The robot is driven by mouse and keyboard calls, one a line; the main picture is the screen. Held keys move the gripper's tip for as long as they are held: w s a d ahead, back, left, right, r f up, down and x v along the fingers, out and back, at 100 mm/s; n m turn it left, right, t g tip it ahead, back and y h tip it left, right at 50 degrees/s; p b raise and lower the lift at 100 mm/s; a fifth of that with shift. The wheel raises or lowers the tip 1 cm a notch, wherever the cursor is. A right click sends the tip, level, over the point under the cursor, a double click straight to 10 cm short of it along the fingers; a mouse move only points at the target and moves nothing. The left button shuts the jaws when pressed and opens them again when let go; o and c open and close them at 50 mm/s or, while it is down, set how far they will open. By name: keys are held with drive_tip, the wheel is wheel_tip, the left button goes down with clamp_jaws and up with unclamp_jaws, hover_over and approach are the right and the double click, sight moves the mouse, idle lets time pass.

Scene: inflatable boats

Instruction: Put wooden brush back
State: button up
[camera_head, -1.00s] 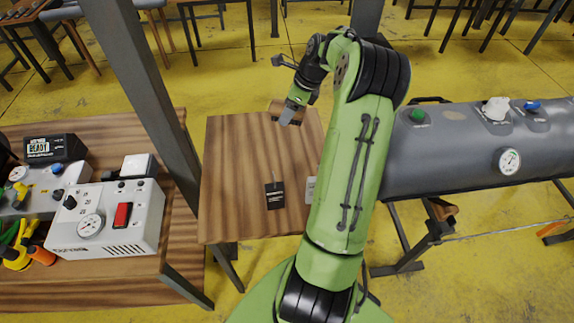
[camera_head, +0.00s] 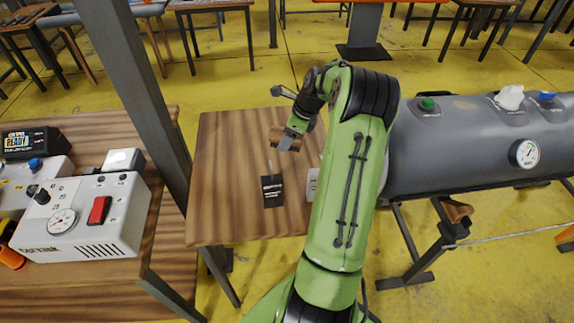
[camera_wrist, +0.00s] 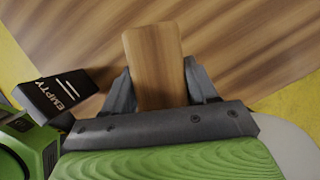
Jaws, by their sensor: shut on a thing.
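The wooden brush (camera_wrist: 155,65) is a brown wood-grained block in the wrist view. My gripper (camera_wrist: 158,88) is shut on it, with one dark finger on each side. In the head view the brush (camera_head: 280,135) shows beside my gripper (camera_head: 290,140), over the far part of the small wooden table (camera_head: 225,190). Its bristles cannot be made out. I cannot tell whether the brush touches the tabletop or is held above it.
A black tag (camera_head: 272,191) lies on the small table, and a paler tag (camera_head: 312,184) is partly behind my arm. A grey cylinder tank (camera_head: 450,150) stands on the right. A post (camera_head: 140,90) and a bench with a white gauge box (camera_head: 85,215) are on the left.

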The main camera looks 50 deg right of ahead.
sight(283, 162)
wheel_tip(283, 162, down, 8)
drive_tip(key=shift+f+b, duration=0.2)
drive_tip(key=shift+b, duration=0.95)
drive_tip(key=shift+r, duration=0.1)
drive_tip(key=o, duration=1)
